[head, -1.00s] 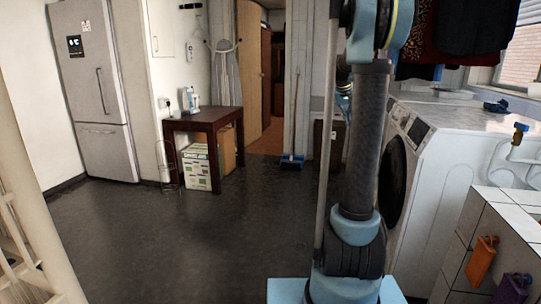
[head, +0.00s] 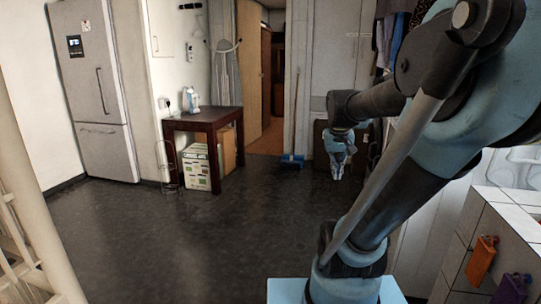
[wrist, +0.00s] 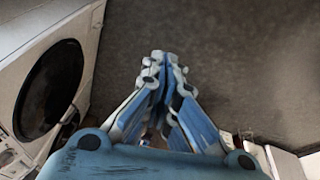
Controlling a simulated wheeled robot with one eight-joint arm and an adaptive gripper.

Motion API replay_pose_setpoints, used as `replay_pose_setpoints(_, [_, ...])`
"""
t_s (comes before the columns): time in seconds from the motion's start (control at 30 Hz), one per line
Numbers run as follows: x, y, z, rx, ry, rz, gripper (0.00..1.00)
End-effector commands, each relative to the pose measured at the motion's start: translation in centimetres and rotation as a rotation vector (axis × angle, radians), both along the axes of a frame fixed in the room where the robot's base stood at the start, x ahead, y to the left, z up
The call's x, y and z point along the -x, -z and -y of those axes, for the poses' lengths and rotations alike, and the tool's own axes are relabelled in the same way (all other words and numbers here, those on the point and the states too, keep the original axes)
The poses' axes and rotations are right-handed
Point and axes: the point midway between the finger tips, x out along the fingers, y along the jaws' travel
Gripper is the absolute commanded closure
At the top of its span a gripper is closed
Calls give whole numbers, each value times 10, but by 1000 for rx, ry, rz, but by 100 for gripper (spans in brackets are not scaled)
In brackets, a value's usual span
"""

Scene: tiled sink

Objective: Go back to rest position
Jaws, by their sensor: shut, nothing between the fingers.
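My gripper (head: 338,168) hangs at the end of my arm, pointing down in front of the far door and dark panel in the head view. In the wrist view its blue and grey fingers (wrist: 160,68) meet at their tips. It is shut, with nothing held. My arm leans to the right and covers much of the right side of the head view.
A washing machine (wrist: 52,85) stands close on the left in the wrist view. A dark table (head: 205,125) and fridge (head: 95,90) are at left. The middle floor is clear.

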Motion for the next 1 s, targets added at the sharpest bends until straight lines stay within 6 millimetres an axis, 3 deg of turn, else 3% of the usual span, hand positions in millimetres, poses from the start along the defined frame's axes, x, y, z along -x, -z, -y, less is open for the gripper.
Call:
replay_pose_setpoints(0.03, [17,12,-5,-8,-8,-4,100])
replay_pose_setpoints(0.3, [89,71,-24,-48,-41,-27,100])
replay_pose_setpoints(0.5, [123,106,-33,-71,-59,-42,100])
replay_pose_setpoints(0.67, [133,117,-35,-78,-64,-46,100])
replay_pose_setpoints(1.0, [134,118,-36,-78,-65,-46,100])
